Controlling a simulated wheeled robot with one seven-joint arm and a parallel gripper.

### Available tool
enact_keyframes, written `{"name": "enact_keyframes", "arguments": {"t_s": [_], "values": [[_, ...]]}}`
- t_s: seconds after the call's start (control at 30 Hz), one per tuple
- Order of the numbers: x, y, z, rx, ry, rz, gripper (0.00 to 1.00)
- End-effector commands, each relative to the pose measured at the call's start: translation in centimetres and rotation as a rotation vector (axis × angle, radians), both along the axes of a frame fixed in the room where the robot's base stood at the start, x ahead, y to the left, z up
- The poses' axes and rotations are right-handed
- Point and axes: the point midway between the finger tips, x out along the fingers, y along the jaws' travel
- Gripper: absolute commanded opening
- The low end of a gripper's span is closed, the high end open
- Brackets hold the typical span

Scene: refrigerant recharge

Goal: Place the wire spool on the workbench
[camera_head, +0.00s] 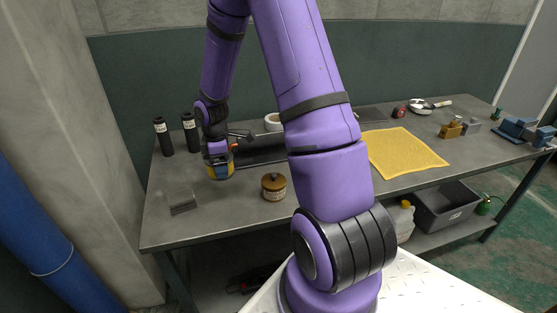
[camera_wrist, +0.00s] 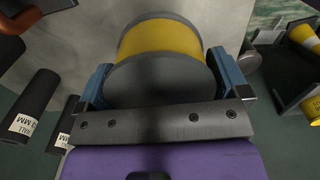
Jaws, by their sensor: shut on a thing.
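The wire spool (camera_wrist: 165,60) has grey round flanges and yellow wire wound between them. My gripper (camera_wrist: 165,85) is shut on it, with a blue finger on each side of the near flange in the wrist view. In the head view the spool (camera_head: 221,172) is under my gripper (camera_head: 218,160), over the left part of the grey workbench (camera_head: 230,215). The spool's underside is at or very near the bench top; I cannot tell whether it touches.
Two black cylinders (camera_head: 163,136) stand at the back left. A brown-lidded jar (camera_head: 273,187) stands right of the spool, and a small grey block (camera_head: 182,203) lies to its front left. A yellow cloth (camera_head: 405,152) lies further right.

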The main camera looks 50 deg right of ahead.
Motion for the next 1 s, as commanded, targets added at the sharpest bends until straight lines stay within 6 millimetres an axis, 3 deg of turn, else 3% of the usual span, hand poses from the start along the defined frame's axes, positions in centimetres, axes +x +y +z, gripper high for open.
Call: {"name": "enact_keyframes", "arguments": {"t_s": [0.4,0.63,0.9,1.0], "values": [[0.0,0.1,-5.3,0.0,0.002,-0.001,0.52],[0.0,0.0,-6.6,0.0,0.002,-0.002,0.52],[0.0,0.0,-9.8,0.0,0.001,-0.002,0.52],[0.0,0.0,-10.0,-0.001,-0.001,-0.003,0.52]]}}
